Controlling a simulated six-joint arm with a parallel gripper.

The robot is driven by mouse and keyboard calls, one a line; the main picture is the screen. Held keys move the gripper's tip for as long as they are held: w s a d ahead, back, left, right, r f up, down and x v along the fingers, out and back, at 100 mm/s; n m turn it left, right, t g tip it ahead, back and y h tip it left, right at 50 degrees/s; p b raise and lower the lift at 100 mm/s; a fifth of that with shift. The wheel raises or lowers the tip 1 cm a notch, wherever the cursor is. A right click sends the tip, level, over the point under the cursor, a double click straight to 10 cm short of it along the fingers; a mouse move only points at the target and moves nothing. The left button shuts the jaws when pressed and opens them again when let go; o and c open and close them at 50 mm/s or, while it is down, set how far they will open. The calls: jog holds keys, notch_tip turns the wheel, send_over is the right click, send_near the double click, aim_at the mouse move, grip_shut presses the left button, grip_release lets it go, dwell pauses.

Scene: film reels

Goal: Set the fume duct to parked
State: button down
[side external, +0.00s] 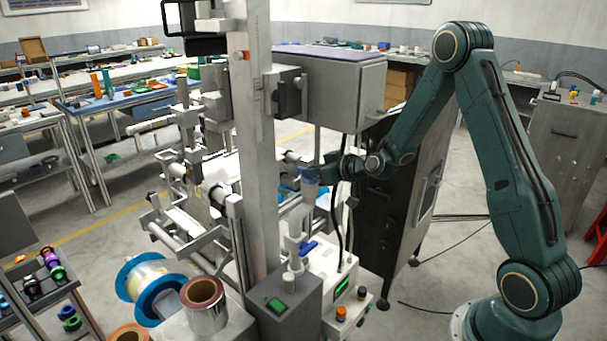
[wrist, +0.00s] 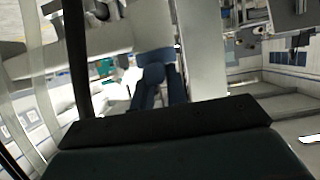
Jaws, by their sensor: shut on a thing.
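My gripper (side external: 322,173) reaches in from the right at the middle of the grey machine. It is shut on a part there that I take to be the fume duct (side external: 309,192), a pale grey tube behind and right of the tall post. The tube's join with the machine and the fingertips' exact contact are partly hidden. In the wrist view a dark, wide edge fills the bottom, and two dark blue pieces (wrist: 152,78) stand close together beyond it. I cannot tell a parked mark or the duct's setting.
The tall grey post (side external: 257,140) stands just left of my gripper. A grey box (side external: 330,88) hangs above it, and a black cable (side external: 338,215) hangs close by. A dark cabinet (side external: 385,225) stands below my arm. Film reels (side external: 152,285) sit at the front left.

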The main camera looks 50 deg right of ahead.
jog(key=c, duration=1.4)
grip_release()
jog(key=shift+s, duration=0.1)
jog(key=v, duration=1.3)
jog(key=shift+s, duration=0.3)
jog(key=shift+r, duration=0.1)
